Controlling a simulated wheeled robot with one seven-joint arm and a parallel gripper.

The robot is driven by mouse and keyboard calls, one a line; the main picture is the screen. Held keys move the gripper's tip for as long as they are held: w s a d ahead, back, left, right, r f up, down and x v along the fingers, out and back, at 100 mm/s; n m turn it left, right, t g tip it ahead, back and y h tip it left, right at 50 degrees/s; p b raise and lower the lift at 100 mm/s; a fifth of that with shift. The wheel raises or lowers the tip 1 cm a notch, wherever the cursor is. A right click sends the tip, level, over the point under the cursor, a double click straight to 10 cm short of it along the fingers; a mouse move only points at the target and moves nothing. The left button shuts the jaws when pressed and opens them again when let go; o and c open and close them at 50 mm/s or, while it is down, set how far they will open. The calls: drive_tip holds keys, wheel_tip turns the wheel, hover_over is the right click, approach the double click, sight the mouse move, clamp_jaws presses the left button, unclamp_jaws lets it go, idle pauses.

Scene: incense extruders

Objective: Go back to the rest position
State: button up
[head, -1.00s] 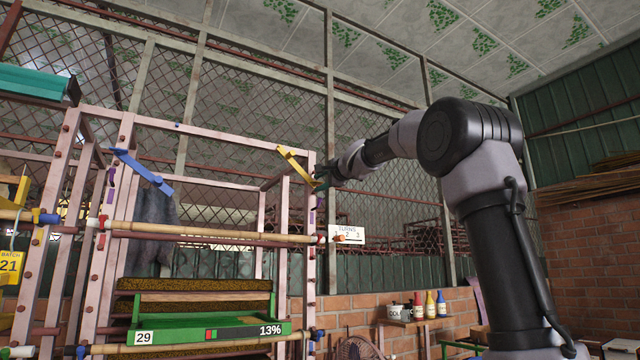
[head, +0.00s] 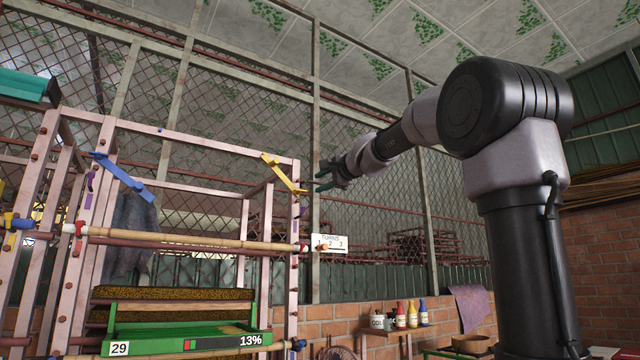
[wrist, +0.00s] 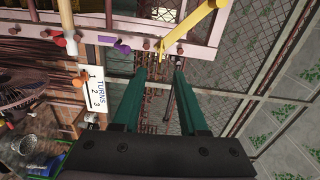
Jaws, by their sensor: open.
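My gripper (head: 324,177) is raised beside the upper right corner of the pink rack frame (head: 295,225), just right of the yellow lever (head: 281,174). In the wrist view my gripper (wrist: 160,80) shows two green fingers spread apart with nothing between them. The yellow lever (wrist: 190,27) lies just beyond the fingertips there, and I see no contact with it.
A blue lever (head: 122,177) sits on the rack's left post. A bamboo pole (head: 190,238) crosses the rack above a green tray (head: 185,335) marked 29 and 13%. A "TURNS" card (head: 329,243) hangs at the right post. Bottles (head: 412,314) stand lower right.

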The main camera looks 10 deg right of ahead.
idle(0.3)
drive_tip(key=s+f+n+g+h, duration=0.1)
drive_tip(key=s+f+n+g, duration=0.2)
drive_tip(key=s+f, duration=0.7)
drive_tip(key=s+d+f+n+g+h, duration=0.1)
drive_tip(key=s+f+n+g, duration=0.2)
drive_tip(key=s+f, duration=0.7)
drive_tip(key=s+d+f+n+g+h, duration=0.1)
drive_tip(key=s+f+n+g, duration=0.2)
drive_tip(key=s+f, duration=0.7)
wheel_tip(320, 180, down, 11)
drive_tip(key=shift+s+r+n+g+h, duration=0.1)
drive_tip(key=shift+s+n+g+h, duration=0.1)
drive_tip(key=shift+n+g+h, duration=0.3)
drive_tip(key=shift+a, duration=0.1)
